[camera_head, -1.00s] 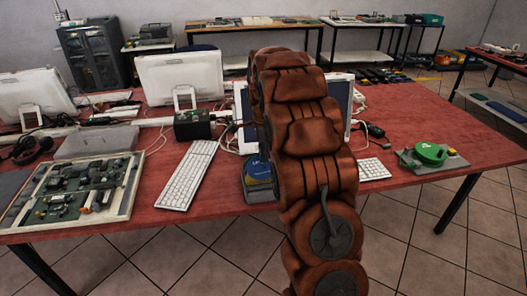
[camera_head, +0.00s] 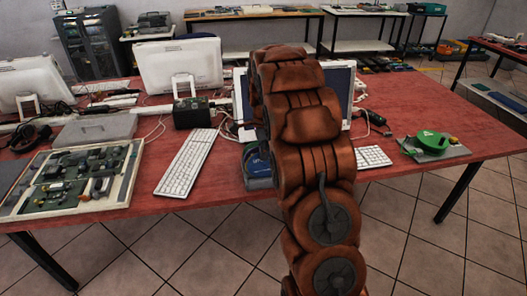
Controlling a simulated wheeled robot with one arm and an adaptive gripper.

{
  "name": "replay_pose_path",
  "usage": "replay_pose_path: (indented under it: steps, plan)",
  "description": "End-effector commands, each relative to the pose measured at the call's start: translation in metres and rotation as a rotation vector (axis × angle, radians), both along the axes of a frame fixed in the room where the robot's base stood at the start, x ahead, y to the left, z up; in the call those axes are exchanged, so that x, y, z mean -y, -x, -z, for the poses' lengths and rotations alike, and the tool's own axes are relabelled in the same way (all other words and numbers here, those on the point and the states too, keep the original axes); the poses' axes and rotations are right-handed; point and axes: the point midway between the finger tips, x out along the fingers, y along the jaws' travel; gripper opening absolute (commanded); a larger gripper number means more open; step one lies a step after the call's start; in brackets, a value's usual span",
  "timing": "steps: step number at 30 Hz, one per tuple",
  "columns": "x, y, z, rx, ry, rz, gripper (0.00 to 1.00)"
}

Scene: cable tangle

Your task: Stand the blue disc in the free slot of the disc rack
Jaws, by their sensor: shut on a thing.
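A blue, round-edged thing (camera_head: 256,161) stands in a grey-blue holder (camera_head: 257,183) near the table's front edge, just left of my arm. It may be the blue disc or another disc in the rack; my arm covers its right part, so I cannot tell. No free slot can be made out. My brown, segmented arm rises through the middle of the picture and reaches over the table. My gripper is hidden behind the arm, so its hold does not show.
On the red table (camera_head: 430,100) stand a white keyboard (camera_head: 187,162), a circuit board panel (camera_head: 75,178), a black box (camera_head: 192,113), monitors (camera_head: 180,65) and a green round thing on a grey plate (camera_head: 432,141). Cables lie behind the keyboard.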

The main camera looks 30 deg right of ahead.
Motion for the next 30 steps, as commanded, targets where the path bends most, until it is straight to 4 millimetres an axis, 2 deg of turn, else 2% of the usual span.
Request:
replay_pose_path:
  steps: [7, 9, 16, 25, 30]
  plan:
    - [0.000, 0.000, 0.000, 0.001, 0.000, 0.000, 0.00]
    - [0.000, 0.000, 0.000, 0.001, 0.000, 0.000, 0.11]
    - [0.000, 0.000, 0.000, 0.001, 0.000, 0.000, 0.35]
    - [0.000, 0.000, -0.001, 0.002, 0.001, 0.000, 0.35]
    - [0.001, -0.002, -0.014, 0.006, 0.003, 0.000, 0.35]
